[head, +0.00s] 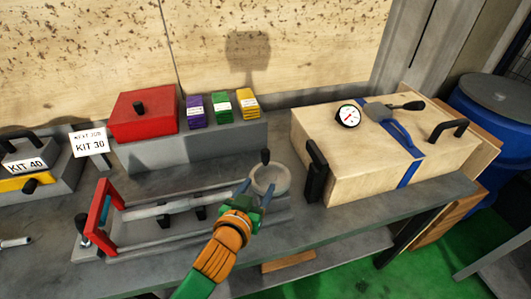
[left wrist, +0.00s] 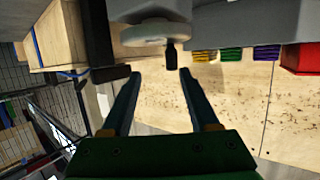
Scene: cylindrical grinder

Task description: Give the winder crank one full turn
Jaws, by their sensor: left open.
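The winder crank shows as a pale round disc (head: 270,180) with an upright black handle (head: 265,157), at the right end of the grey bench fixture. In the left wrist view the disc (left wrist: 154,33) is at the top, and the black handle (left wrist: 171,56) points down toward the gap between the fingers. My left gripper (head: 256,186) is open, with its blue fingers reaching toward the disc. In the left wrist view its fingertips (left wrist: 159,73) lie on either side of the handle's line, and the handle appears just beyond them. My right gripper is not in view.
The fixture has a red frame (head: 103,212) at its left end. A wooden case (head: 330,150) with a gauge (head: 348,116) and black handles stands close on the right. Behind are a red box (head: 143,123) and colored stacks on a grey block (head: 190,150).

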